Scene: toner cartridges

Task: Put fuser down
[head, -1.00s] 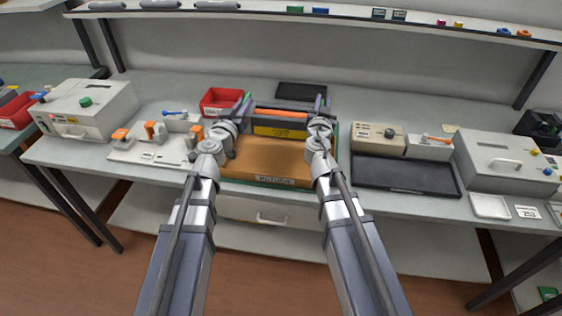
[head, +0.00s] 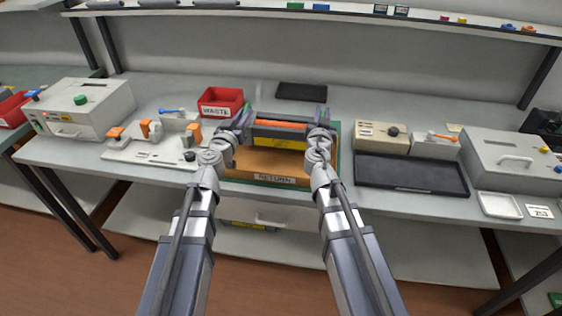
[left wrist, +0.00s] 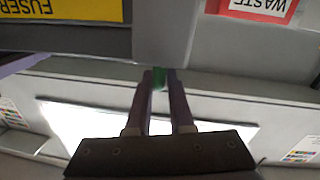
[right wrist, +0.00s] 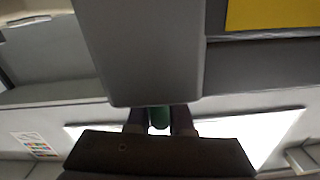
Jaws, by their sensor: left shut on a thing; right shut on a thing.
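The fuser (head: 279,143) is a dark grey unit with an orange roller on top and a yellow label on its front. My left gripper (head: 240,122) is shut at its left end and my right gripper (head: 320,124) is shut at its right end. In the wrist views a green piece shows between the fingers of my left gripper (left wrist: 159,78) and my right gripper (right wrist: 158,118). The fuser is over the brown mat marked RETURN (head: 265,178); whether its underside touches the mat is hidden.
A red WASTE bin (head: 220,110) stands behind and left of the fuser. A white fixture with orange clamps (head: 150,155) is to the left. A beige box (head: 381,137) and a black tray (head: 412,185) are to the right. A dark flat pad (head: 301,91) lies behind.

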